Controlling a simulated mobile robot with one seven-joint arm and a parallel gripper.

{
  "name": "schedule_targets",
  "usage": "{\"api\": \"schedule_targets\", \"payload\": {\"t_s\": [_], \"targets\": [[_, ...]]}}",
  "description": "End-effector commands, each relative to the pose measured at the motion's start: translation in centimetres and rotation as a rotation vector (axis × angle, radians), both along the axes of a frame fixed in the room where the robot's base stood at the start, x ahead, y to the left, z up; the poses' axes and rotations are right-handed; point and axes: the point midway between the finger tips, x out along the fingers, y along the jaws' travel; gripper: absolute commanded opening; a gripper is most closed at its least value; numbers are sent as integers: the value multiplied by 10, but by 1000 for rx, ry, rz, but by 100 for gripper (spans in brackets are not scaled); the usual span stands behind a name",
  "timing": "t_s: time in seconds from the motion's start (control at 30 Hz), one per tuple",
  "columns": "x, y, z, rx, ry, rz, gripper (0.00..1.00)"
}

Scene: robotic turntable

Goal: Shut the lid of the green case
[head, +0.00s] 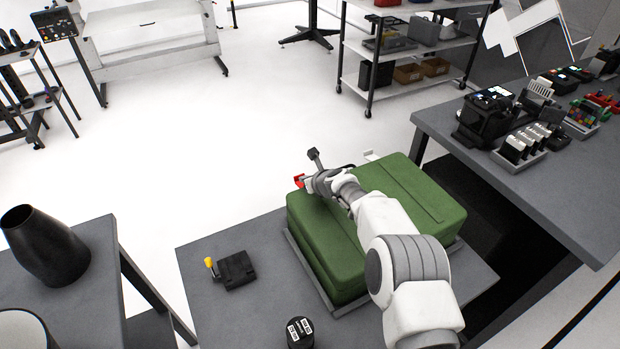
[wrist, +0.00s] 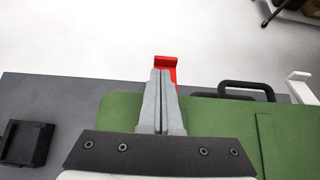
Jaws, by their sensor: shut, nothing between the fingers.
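The green case (head: 408,190) lies in a grey tray (head: 298,259) on the grey table. Its lid looks down on the base, with a seam along the side; I cannot tell if it is fully closed. A red latch (head: 299,181) is at the case's far left edge and also shows in the wrist view (wrist: 166,63). A white latch (head: 370,155) is farther right; the wrist view shows it (wrist: 301,87) beyond the black handle (wrist: 245,87). My gripper (head: 308,181) is shut and empty, its fingertips (wrist: 163,73) right by the red latch; contact is unclear.
A black block with a yellow knob (head: 234,269) and a black round object (head: 300,332) sit on the table left of the case. A side table (head: 545,170) with devices stands at right. Another table at left holds a dark vase (head: 45,246).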

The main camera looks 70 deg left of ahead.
Motion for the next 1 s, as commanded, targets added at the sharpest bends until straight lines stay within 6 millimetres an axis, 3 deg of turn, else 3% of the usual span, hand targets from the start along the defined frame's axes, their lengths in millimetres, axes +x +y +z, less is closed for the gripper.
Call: {"api": "schedule_targets", "payload": {"t_s": [0.67,1.0], "targets": [[0,-1,-3,1,1,-3,0],[3,-21,14,1,6,-6,0]]}}
